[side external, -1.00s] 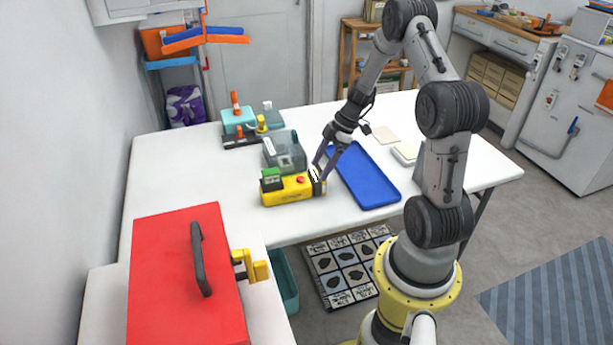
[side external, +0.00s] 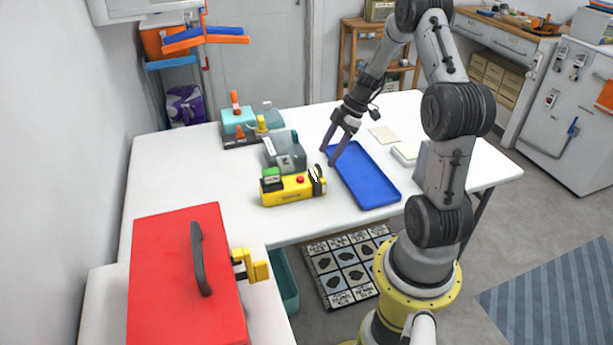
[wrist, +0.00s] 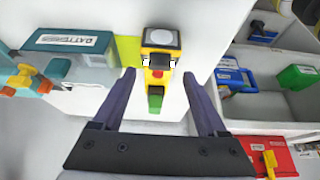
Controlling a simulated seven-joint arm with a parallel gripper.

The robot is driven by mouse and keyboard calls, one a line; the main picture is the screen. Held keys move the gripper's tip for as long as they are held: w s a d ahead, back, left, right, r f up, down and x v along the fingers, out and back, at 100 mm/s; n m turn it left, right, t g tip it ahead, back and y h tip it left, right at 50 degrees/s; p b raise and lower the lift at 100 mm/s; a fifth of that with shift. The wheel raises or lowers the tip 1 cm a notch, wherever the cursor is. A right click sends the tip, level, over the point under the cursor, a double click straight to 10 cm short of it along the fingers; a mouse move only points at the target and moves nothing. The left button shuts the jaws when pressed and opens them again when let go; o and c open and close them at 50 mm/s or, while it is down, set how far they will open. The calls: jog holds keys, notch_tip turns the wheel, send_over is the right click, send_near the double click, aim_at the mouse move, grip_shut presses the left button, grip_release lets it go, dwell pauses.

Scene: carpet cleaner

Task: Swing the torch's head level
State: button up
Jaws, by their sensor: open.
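The torch (side external: 291,191) is a yellow boxy body with a red button and a green block on its left end, standing on the white table. Its dark head (side external: 319,181) is at the right end, with a pale mark beside it. I cannot tell from the side view whether the head is level. In the wrist view the torch's pale round lens (wrist: 161,38) faces the camera, with the red button and green block below. My gripper (side external: 330,157) is open and empty, above the blue tray's left far edge, apart from the torch. Its two fingers also show in the wrist view (wrist: 160,75).
The blue tray (side external: 366,182) lies right of the torch. A grey-green container (side external: 285,155) stands just behind it, with a teal box (side external: 238,121) farther back. A red case (side external: 185,270) is at front left. The table left of the torch is clear.

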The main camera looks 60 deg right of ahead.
jog(key=shift+v, duration=2.15)
jog(key=shift+f, duration=0.1)
dwell(0.9)
